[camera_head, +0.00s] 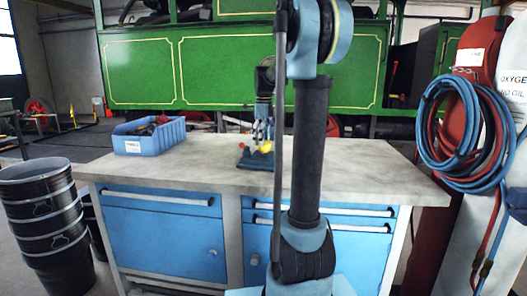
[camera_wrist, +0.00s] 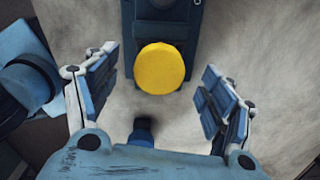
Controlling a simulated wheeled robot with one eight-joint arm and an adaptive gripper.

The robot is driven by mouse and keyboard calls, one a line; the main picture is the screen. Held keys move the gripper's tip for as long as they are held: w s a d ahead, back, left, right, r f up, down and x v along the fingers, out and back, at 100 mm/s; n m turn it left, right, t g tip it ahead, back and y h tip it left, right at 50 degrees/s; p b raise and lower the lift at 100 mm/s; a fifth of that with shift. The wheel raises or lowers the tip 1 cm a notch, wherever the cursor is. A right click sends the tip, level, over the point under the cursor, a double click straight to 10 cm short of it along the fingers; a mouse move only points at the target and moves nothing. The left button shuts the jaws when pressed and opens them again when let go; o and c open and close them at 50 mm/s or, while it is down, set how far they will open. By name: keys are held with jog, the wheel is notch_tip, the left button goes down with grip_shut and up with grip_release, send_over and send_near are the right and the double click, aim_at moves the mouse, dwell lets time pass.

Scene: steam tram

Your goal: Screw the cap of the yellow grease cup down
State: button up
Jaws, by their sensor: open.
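The round yellow cap of the grease cup (camera_wrist: 160,69) shows from above in the wrist view, at the end of a dark blue base block. In the head view the yellow cup (camera_head: 265,147) is small and partly hidden by my gripper, on the dark base (camera_head: 256,160) on the workbench. My gripper (camera_wrist: 149,80) is open, with one finger to the left of the cap and one to the right, both clear of it. The head view shows my gripper (camera_head: 263,140) pointing down over the base. The cup's lower body is hidden under the cap.
The grey workbench top (camera_head: 350,172) is mostly clear around the base. A blue bin (camera_head: 135,145) with loose items stands at the left. A small red part (camera_head: 241,146) sits by the base. Black buckets (camera_head: 45,220) and red and blue hoses (camera_head: 455,135) flank the bench.

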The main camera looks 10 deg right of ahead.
jog(key=shift+r, duration=1.95)
jog(key=shift+c, duration=0.2)
jog(key=c, duration=0.3)
notch_tip(320, 180, up, 4)
jog(key=shift+f, duration=0.15)
jog(key=shift+c, duration=0.2)
jog(key=shift+f, duration=1.6)
jog(key=shift+f, duration=2.75)
